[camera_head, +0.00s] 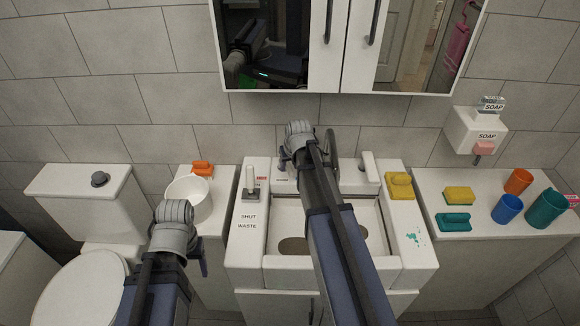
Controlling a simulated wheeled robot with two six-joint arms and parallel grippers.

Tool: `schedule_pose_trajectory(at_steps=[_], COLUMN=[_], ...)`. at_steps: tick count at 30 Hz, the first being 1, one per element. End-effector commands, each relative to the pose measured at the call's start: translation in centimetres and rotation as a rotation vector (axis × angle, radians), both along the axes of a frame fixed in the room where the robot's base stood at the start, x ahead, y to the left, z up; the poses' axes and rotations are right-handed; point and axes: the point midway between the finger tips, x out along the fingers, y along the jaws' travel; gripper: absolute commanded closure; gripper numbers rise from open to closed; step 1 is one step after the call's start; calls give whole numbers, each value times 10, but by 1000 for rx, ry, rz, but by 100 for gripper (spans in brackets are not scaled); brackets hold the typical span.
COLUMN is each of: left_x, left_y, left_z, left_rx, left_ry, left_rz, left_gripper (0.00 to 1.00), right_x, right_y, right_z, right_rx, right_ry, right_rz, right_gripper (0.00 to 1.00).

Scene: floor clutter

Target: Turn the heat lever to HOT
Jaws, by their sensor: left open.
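The sink unit (419,261) stands in the middle. Another white lever or handle (368,165) stands at the back right of the sink. My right gripper (284,160) is over the back of the sink, right of the left lever and apart from it; its fingers are mostly hidden by its wrist. My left gripper (203,262) is open and low, left of the sink's front, away from both levers.
A white bowl (189,204) and an orange brush (202,168) sit left of the sink. A yellow item (399,186) is on its right rim. The right counter holds a sponge (458,194), a teal brush (453,222) and cups (508,208). A mirror cabinet (345,79) hangs above.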

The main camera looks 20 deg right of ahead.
Motion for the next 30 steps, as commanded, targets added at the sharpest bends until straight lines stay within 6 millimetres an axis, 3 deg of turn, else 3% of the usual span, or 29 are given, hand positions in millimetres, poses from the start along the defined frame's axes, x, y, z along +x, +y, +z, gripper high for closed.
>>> schedule_pose_trajectory(at_steps=[1, 12, 30], left_x=[0, 0, 0], left_y=[0, 0, 0], left_z=[0, 0, 0], left_rx=[0, 0, 0], left_ry=[0, 0, 0], left_rz=[0, 0, 0], left_gripper=[35, 35, 35], right_x=[0, 0, 0], right_y=[0, 0, 0], right_z=[0, 0, 0], right_rx=[0, 0, 0], right_ry=[0, 0, 0], right_rz=[0, 0, 0], right_gripper=[61, 100, 100])
